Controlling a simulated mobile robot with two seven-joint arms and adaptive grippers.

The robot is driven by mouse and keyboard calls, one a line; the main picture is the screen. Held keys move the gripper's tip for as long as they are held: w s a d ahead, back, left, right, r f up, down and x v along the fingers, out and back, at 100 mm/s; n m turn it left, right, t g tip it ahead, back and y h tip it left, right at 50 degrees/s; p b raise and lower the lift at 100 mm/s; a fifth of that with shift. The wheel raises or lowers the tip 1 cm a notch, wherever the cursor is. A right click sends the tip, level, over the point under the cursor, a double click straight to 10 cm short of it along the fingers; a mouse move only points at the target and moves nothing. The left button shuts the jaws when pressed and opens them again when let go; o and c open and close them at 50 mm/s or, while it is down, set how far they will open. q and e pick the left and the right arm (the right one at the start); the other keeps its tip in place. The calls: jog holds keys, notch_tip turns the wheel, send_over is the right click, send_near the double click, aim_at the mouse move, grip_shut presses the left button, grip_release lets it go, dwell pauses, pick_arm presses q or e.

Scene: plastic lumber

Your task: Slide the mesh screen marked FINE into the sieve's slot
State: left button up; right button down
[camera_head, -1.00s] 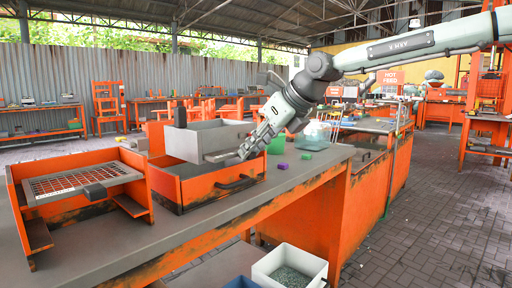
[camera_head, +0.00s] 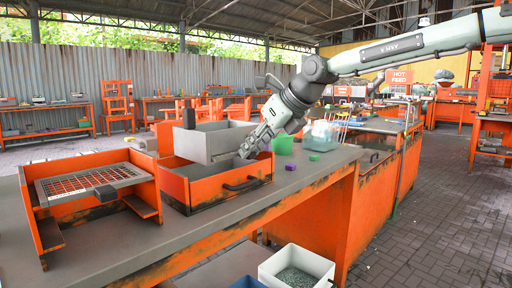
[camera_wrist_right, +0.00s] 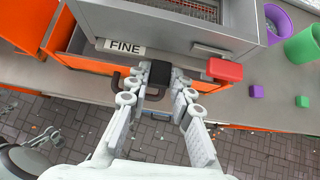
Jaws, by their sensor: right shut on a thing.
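The grey box-shaped sieve (camera_head: 222,142) rests over an orange box on the bench; in the wrist view, its wall (camera_wrist_right: 150,25) and the mesh inside show. The screen's white FINE label (camera_wrist_right: 124,47) sits low at the sieve's front face, left of a black handle (camera_wrist_right: 158,72). My right gripper (camera_wrist_right: 157,84) is shut on that handle. In the head view, my right gripper (camera_head: 244,152) is at the sieve's front right. Most of the screen is hidden by the sieve, so its depth in the slot is unclear. My left gripper is not in view.
Another mesh screen (camera_head: 90,182) with a dark handle lies on an orange rack (camera_head: 107,202) at left. The orange box (camera_head: 228,188) has a black pull. A red block (camera_wrist_right: 225,69) is close beside the gripper. Purple and green blocks and a green bin (camera_head: 283,145) are to the right.

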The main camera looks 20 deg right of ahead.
jog(key=shift+w+a, duration=0.35)
jog(key=shift+w, duration=0.55)
jog(key=c, duration=1.3)
grip_release()
jog(key=shift+o, duration=0.2)
jog(key=v, duration=1.2)
jog(key=shift+s, duration=0.1)
